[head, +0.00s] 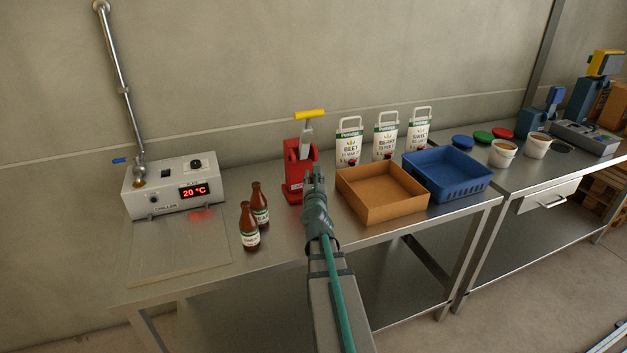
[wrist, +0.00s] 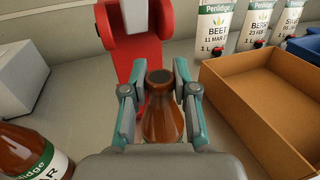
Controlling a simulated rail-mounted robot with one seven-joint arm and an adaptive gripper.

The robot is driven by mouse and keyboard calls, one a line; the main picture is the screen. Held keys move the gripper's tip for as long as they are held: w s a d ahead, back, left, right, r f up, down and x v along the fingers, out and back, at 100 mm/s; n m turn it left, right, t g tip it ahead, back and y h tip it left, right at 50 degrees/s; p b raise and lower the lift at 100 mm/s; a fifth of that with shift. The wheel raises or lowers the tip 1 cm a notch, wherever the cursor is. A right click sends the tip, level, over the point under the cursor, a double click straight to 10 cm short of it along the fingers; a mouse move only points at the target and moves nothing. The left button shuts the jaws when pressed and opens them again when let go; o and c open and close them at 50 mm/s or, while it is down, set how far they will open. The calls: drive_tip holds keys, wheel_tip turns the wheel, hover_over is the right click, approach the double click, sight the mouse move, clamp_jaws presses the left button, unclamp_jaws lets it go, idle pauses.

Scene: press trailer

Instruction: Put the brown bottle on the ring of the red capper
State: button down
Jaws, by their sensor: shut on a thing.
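My gripper (head: 318,180) is in front of the red capper (head: 295,168), which has a yellow handle (head: 310,114). In the wrist view my gripper (wrist: 160,92) is shut on a brown bottle (wrist: 160,118) with a dark top. The held bottle looks upright, just in front of the capper's red body (wrist: 148,58). In the head view my gripper and arm hide it. The capper's ring is hidden, and I cannot tell whether the bottle's bottom touches anything. Two other brown bottles, a front one (head: 249,228) and a back one (head: 260,205), stand left of the capper.
A cardboard box (head: 382,204) and a blue crate (head: 448,188) stand right of the capper. Several white pouches stand behind them, one labelled BEET (head: 348,143). A chiller (head: 172,187) stands at the left. The steel table (head: 285,240) is bare along its front.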

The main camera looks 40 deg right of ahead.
drive_tip(key=shift+f, duration=0.1)
drive_tip(key=c, duration=1.4)
unclamp_jaws()
drive_tip(key=shift+f, duration=0.1)
drive_tip(key=o, duration=0.5)
